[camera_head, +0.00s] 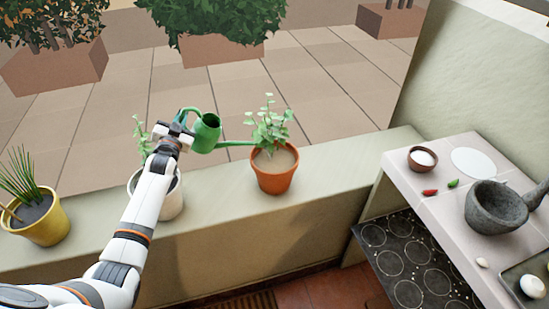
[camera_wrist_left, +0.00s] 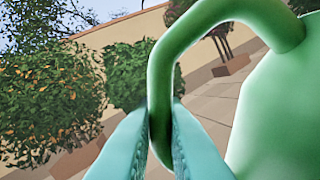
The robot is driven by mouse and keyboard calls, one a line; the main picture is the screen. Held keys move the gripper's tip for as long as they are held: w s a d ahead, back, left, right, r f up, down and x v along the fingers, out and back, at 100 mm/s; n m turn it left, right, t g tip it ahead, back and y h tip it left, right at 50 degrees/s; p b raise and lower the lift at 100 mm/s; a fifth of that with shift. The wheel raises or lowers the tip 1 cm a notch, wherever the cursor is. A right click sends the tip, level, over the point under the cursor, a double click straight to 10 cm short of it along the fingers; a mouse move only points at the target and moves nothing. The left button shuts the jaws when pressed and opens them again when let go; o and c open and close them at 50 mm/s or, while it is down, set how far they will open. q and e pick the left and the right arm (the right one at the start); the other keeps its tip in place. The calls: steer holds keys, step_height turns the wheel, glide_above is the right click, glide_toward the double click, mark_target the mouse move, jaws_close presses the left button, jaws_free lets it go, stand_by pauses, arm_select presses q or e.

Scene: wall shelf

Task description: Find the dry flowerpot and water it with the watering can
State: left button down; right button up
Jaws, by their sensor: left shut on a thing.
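The green watering can (camera_head: 205,133) is in the air above the ledge, tilted, with its spout pointing right to the plant in the terracotta pot (camera_head: 273,178). That pot holds pale, light brown soil. My left gripper (camera_head: 178,128) is shut on the can's handle; the left wrist view shows its two fingers (camera_wrist_left: 160,130) around the handle (camera_wrist_left: 165,70). A white pot (camera_head: 172,200) stands left of the terracotta pot, partly hidden by my left arm. A yellow pot (camera_head: 42,222) with spiky leaves and dark soil stands at the far left. I cannot make out any water. My right gripper is not in view.
The pots stand on a pale ledge (camera_head: 225,222). At the right is a tiled counter (camera_head: 440,209) with a stone mortar (camera_head: 495,207), a small bowl (camera_head: 422,160) and peppers. A dark hob (camera_head: 405,265) lies below. Large planters stand beyond the ledge.

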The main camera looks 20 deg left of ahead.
arm_select(q)
steer(key=shift+d+f, duration=0.1)
steer(key=shift+f, duration=0.15)
steer(key=shift+r, duration=0.3)
steer(key=shift+d, duration=0.1)
steer(key=shift+d+r+m+p, duration=0.25)
steer(key=shift+r+m+p, duration=0.05)
steer(key=shift+f, duration=0.1)
stand_by(0.4)
